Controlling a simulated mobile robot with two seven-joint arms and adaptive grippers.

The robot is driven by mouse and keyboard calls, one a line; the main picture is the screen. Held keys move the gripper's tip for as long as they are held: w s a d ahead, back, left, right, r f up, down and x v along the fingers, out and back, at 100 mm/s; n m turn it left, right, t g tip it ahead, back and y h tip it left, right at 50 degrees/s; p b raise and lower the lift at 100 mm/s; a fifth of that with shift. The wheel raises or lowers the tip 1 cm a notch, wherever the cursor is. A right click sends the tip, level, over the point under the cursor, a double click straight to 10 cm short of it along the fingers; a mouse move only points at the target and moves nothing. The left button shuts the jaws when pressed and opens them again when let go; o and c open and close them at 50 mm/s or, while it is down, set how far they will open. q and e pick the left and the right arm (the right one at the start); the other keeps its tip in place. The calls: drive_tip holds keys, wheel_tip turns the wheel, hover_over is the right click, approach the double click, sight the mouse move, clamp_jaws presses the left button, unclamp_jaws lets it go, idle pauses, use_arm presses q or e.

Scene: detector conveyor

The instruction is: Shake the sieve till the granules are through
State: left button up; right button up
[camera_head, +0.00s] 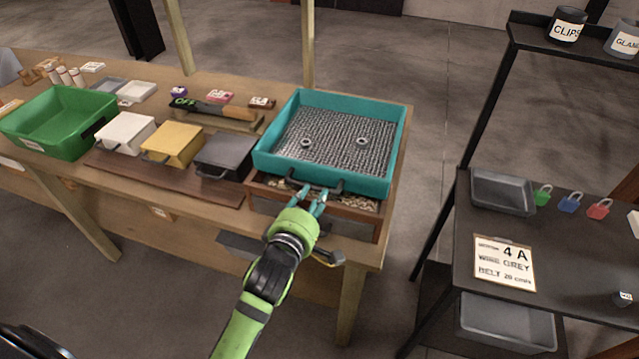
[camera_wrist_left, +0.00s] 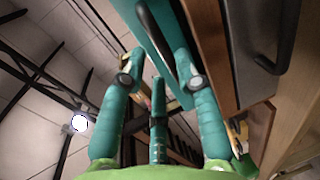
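The sieve (camera_head: 262,165) is a teal square tray with a grey mesh floor, at the right end of the wooden bench. Two small grey rings (camera_head: 306,143) (camera_head: 362,141) lie on the mesh; I make out no loose granules there. The sieve sits on a wooden box (camera_head: 345,213), where pale granules (camera_head: 362,204) show at the front. My left gripper (camera_head: 311,193) is at the sieve's front, by its black handle (camera_head: 328,184). In the left wrist view its fingers (camera_wrist_left: 158,72) stand apart around the handle (camera_wrist_left: 154,35). My right gripper is out of view.
White, yellow and dark lidded boxes (camera_head: 172,144) stand left of the sieve, then a green bin (camera_head: 62,125). Behind them is a small rack (camera_head: 213,115). A black shelf (camera_head: 560,250) with a tray, padlocks and a card stands at right, across a gap.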

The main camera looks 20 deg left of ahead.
sight(318, 188)
use_arm(q)
drive_tip(key=p+x, duration=0.1)
drive_tip(key=x, duration=0.4)
